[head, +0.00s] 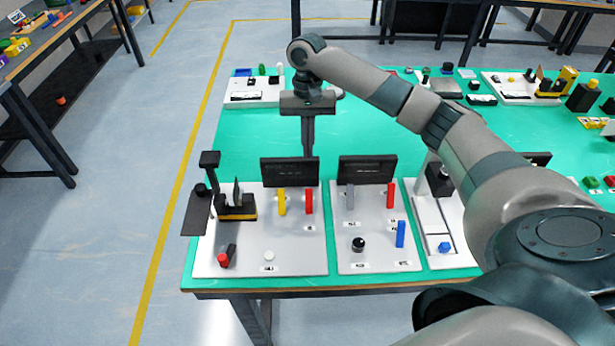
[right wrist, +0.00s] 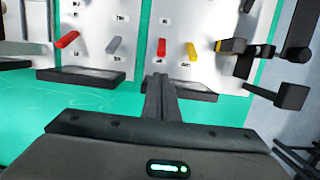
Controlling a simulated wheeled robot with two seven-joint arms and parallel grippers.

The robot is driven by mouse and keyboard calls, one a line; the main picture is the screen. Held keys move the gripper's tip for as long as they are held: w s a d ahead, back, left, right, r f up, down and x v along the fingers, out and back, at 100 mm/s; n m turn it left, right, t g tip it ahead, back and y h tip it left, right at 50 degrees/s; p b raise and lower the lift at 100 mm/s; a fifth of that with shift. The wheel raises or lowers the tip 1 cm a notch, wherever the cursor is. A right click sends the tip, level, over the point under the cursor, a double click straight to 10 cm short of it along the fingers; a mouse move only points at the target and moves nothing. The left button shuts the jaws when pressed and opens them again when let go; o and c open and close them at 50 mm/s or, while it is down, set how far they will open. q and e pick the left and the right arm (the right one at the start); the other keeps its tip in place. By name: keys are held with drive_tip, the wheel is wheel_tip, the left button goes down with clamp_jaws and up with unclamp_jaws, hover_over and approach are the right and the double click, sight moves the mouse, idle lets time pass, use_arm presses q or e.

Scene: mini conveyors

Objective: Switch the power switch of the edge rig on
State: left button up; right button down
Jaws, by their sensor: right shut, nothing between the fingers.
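The left front white rig board (head: 310,262) stands at the table's left front corner. It carries a yellow lever (head: 282,202), a red lever (head: 309,201), a black part with a red end (head: 224,259) and a white round knob (head: 269,256). Its labels are too small to read, so I cannot tell which part is the power switch. My right gripper (head: 308,154) is shut and empty, pointing down behind this board's black panel (head: 290,172). In the right wrist view its fingers (right wrist: 158,84) reach towards the panels' rear edges. My left gripper is out of view.
A second board (head: 375,250) with grey, red and blue levers and a black knob stands close on the right. Green tabletop (head: 260,135) behind the panels is clear. My right arm crosses the right side.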

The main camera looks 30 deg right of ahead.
drive_tip(key=p, duration=0.3)
approach(309, 201)
drive_tip(key=w+f, duration=0.1)
drive_tip(key=d+f, duration=0.1)
drive_tip(key=w+f, duration=0.1)
drive_tip(key=f, duration=0.1)
drive_tip(key=shift+w+d, duration=0.25)
drive_tip(key=shift+w, duration=0.05)
drive_tip(key=shift+s+f, duration=0.1)
drive_tip(key=shift+f, duration=0.7)
drive_tip(key=shift+a, duration=0.1)
